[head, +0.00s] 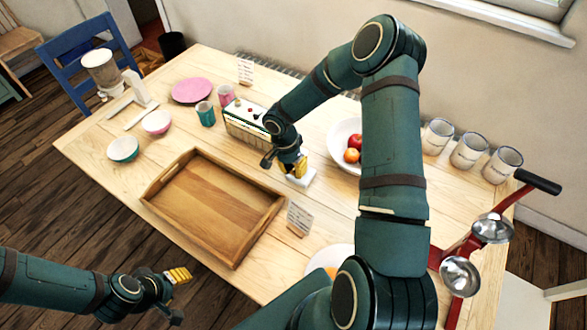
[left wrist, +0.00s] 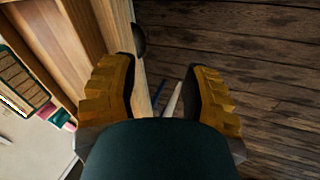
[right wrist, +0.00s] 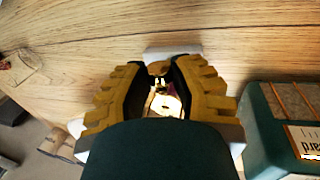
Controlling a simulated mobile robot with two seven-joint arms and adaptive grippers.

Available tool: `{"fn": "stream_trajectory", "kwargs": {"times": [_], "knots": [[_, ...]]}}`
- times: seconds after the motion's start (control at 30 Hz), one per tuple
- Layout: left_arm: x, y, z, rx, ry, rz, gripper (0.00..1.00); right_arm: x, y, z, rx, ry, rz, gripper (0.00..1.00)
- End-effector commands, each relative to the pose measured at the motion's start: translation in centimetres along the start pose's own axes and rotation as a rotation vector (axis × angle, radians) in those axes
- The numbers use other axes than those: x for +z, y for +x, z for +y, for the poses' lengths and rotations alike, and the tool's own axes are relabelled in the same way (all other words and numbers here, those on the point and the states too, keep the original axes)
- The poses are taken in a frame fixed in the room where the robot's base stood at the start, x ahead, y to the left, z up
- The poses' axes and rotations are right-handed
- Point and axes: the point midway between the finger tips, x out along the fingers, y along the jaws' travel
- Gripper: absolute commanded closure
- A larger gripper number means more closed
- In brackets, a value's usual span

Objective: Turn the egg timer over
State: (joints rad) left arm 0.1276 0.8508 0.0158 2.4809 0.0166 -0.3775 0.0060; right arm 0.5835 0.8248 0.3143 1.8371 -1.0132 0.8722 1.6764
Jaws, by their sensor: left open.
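The egg timer (right wrist: 166,102) shows in the right wrist view as a small pale glass piece with a brownish end, between my right fingers. The fingers and palm hide most of it. My right gripper (right wrist: 166,78) is closed in around it, with the fingers against its sides. In the head view my right gripper (head: 291,170) is low over a white block (head: 302,180) on the table, and the timer is hidden there. My left gripper (head: 184,295) is open and empty, off the table's front edge; its spread fingers show in the left wrist view (left wrist: 160,85).
A wooden tray (head: 267,222) lies in front of the right gripper. A green radio-like box (head: 245,128) stands close to its left, a white bowl with fruit (head: 340,133) to its right, and a small card (head: 299,217) nearer me. Cups, bowls and a pink plate (head: 192,90) stand farther left.

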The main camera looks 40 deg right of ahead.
Motion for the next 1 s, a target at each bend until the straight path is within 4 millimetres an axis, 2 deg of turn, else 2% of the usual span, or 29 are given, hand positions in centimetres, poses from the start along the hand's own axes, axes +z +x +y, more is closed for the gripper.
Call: {"fn": "stream_trajectory", "kwargs": {"times": [0.3, 0.47, 1.0], "knots": [[0.0, 0.1, 0.0, 0.0, 0.0, 0.0, 0.53, 0.0, 0.1, 0.0, -0.002, 0.0, 0.0, 1.0], [0.2, 0.8, -0.3, 0.0, 0.001, -0.004, 0.53, -0.1, 0.2, 0.1, -0.032, 0.001, 0.002, 1.0], [3.1, 6.5, -2.5, 0.006, 0.018, -0.06, 0.53, -0.1, 0.6, 0.4, -0.387, 0.004, 0.002, 1.0]]}}
